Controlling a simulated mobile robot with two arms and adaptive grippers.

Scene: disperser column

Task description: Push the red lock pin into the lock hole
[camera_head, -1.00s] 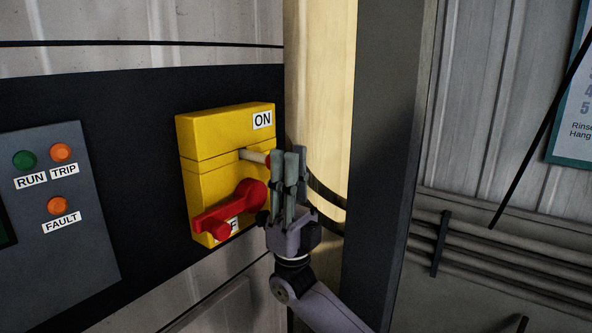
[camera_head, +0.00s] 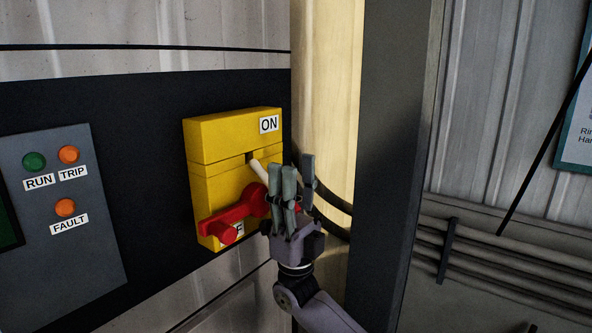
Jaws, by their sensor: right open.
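The yellow switch box (camera_head: 215,165) is on the dark panel, with an ON label at its top right. A pale pin shaft (camera_head: 258,171) slants down and right from beside a dark slot (camera_head: 250,157) in its front. Its lower end is hidden behind my right gripper (camera_head: 297,166). A little red shows by the fingers, possibly the pin's head; I cannot tell. A red rotary handle (camera_head: 238,212) sits lower on the box, its arm to the lower left, partly covering another label. My right gripper is open, fingers up, just right of the shaft; contact is unclear. My left gripper is out of view.
A grey control panel (camera_head: 62,225) with RUN, TRIP and FAULT lamps is at the left. A dark upright post (camera_head: 390,150) stands close right of the box, with dark cables (camera_head: 325,200) between. Horizontal pipes (camera_head: 500,255) run along the wall at right.

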